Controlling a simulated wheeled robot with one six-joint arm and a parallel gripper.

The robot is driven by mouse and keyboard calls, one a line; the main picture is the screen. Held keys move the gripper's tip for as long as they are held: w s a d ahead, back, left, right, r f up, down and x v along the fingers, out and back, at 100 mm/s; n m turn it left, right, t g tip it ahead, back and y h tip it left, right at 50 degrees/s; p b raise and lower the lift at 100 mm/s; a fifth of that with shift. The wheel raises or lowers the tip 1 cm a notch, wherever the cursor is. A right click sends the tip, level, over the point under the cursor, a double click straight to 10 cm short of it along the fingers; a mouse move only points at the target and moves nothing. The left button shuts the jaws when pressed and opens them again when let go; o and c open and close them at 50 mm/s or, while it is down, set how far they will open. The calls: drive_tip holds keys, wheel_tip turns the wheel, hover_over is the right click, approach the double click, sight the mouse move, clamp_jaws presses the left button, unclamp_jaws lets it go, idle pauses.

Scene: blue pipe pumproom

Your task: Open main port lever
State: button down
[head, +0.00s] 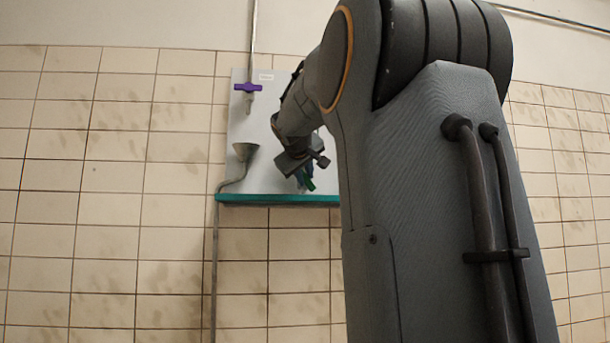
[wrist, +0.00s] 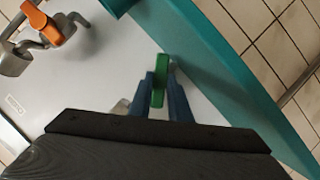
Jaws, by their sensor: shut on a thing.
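My gripper (wrist: 160,92) is shut on a green lever (wrist: 158,85), with one blue finger on each side of it. In the head view, my gripper (head: 303,176) is at the lower part of the pale wall panel (head: 268,180), and the green lever (head: 310,185) shows just beneath it. An orange lever (wrist: 42,22) on metal pipework shows at the upper left of the wrist view, apart from my gripper. A purple lever (head: 248,87) sits on the pipe at the panel's top left. I cannot read which lever is labelled as the main port.
A teal ledge (head: 270,198) runs along the panel's bottom edge; a teal edge (wrist: 200,70) passes close to my fingers. A metal funnel (head: 245,151) with a thin pipe below it stands at the panel's left. Tiled wall surrounds the panel. My arm hides the panel's right side.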

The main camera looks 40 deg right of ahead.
drive_tip(key=m+y+p, duration=0.2)
drive_tip(key=shift+s+d+r+m+t+p, duration=0.1)
drive_tip(key=shift+d+r+m+t+p, duration=0.1)
drive_tip(key=shift+m+t+p, duration=0.15)
drive_tip(key=shift+m+t+y+p, duration=0.35)
drive_tip(key=shift+m+y+p, duration=0.35)
drive_tip(key=shift+m+p, duration=0.4)
drive_tip(key=shift+f+m, duration=0.1)
drive_tip(key=shift+m, duration=0.15)
drive_tip(key=c, duration=1.6)
unclamp_jaws()
drive_tip(key=shift+c, duration=0.2)
drive_tip(key=b+v, duration=0.2)
drive_tip(key=v, duration=0.5)
drive_tip(key=shift+s+b, duration=0.35)
drive_tip(key=shift+a+r, duration=0.15)
drive_tip(key=shift+r, duration=0.05)
